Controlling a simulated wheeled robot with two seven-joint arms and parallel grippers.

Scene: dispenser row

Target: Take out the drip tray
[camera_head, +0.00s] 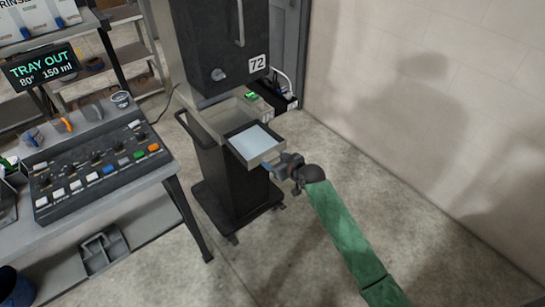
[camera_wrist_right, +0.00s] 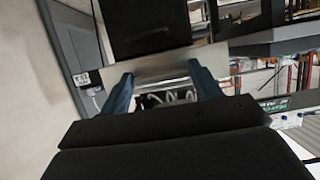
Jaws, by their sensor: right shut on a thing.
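The drip tray (camera_head: 268,156) is a shallow metal tray with dark inner walls and a pale blue surface inside. It sticks out from the front of the dark dispenser marked 72 (camera_head: 222,45), below its spout. My right gripper (camera_head: 271,170) is at the tray's front, shut on it. In the right wrist view the blue fingers of my right gripper (camera_wrist_right: 162,78) stand on both sides, with the tray's pale metal (camera_wrist_right: 155,66) beyond them. The exact contact is hard to see. My left gripper is not in view.
A black wheeled cart (camera_head: 235,185) stands under the dispenser. A table with a control panel (camera_head: 100,170) is at left, below a sign reading TRAY OUT, 80°, 150 ml (camera_head: 40,67). A pale wall (camera_head: 430,100) is at right. Floor in front of the cart is clear.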

